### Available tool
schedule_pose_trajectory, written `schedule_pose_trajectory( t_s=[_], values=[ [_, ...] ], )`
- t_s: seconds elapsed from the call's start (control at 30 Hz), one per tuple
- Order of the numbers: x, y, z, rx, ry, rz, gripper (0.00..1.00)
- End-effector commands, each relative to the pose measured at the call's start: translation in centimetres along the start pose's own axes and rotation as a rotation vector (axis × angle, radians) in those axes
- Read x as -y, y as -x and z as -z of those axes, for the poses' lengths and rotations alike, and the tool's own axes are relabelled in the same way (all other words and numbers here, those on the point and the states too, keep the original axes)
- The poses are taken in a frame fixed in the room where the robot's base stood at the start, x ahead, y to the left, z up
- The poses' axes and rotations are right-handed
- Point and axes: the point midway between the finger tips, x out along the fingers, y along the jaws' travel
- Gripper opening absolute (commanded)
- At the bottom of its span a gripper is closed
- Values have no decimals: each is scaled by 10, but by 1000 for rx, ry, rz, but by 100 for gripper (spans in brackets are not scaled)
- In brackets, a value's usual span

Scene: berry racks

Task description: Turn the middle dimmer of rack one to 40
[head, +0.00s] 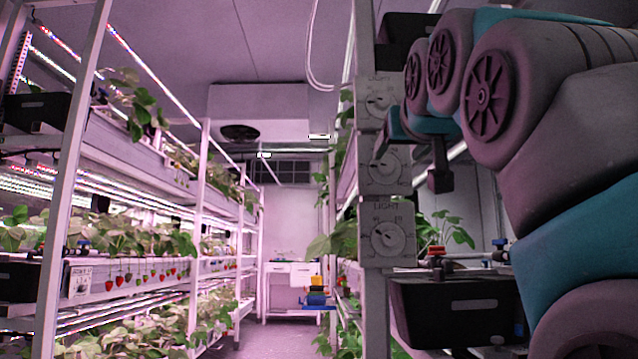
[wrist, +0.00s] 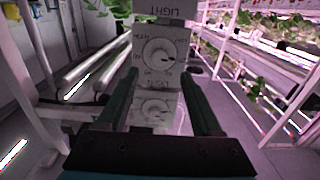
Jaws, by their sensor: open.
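A white post in the head view carries three dimmers labelled LIGHT, stacked one above the other. The middle dimmer (head: 383,168) has a round pale knob. The top dimmer (head: 378,102) is above it and the bottom dimmer (head: 388,240) below. The wrist view is upside down. There the middle dimmer (wrist: 158,56) is just beyond my fingertips, with a dark mark on its knob that I cannot read as a number. The top dimmer (wrist: 155,110) shows between my fingers. My gripper (wrist: 160,72) is open and empty, a finger on either side, apart from the knob.
A tall rack (head: 205,200) with several strawberry plants and light bars stands at the left. A black crate (head: 455,308) sits below right of the dimmers. The aisle between leads to a white table (head: 290,275). My arm fills the right of the head view.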

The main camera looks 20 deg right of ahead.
Motion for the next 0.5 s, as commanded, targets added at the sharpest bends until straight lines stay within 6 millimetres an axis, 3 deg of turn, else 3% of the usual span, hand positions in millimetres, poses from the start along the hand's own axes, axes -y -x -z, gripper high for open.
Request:
schedule_pose_trajectory(
  t_s=[0.27,0.5],
  values=[
    [0,-16,1,-2,0,0,67],
    [0,-46,0,3,0,0,67]
  ],
)
